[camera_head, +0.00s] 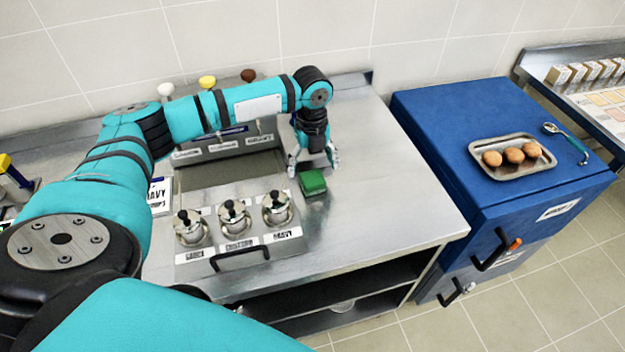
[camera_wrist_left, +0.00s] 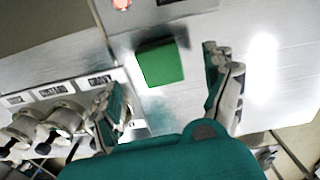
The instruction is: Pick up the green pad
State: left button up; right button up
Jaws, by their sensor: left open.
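The green pad (camera_head: 312,183) lies on the steel counter, just right of the sunken well with the pots. In the left wrist view the green pad (camera_wrist_left: 160,63) shows as a plain green block, beyond the fingertips and between their lines. My left gripper (camera_head: 314,168) points down above the counter, close over the pad. Its fingers are spread apart and empty, and they also show in the left wrist view (camera_wrist_left: 163,85). From the head, the gripper stands slightly behind the pad; I cannot tell the exact height gap. My right gripper is in neither view.
Several lidded steel pots (camera_head: 234,217) stand left of the pad, behind a black handle (camera_head: 240,256). A blue cabinet (camera_head: 440,120) on the right bears a steel tray (camera_head: 513,170) with brown eggs. The counter (camera_head: 385,185) right of the pad is clear.

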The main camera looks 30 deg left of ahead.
aim_at(312, 178)
pick_arm(q)
jog(key=shift+s+f, duration=0.1)
jog(key=shift+f, duration=0.3)
jog(key=f, duration=0.2)
jog(key=f+p, duration=0.1)
jog(key=shift+d+f, duration=0.2)
jog(key=shift+f, duration=0.55)
jog(key=c, duration=1.1)
jog(key=shift+o, duration=0.2)
jog(key=shift+r+b, duration=0.6)
jog(key=shift+r, duration=4.45)
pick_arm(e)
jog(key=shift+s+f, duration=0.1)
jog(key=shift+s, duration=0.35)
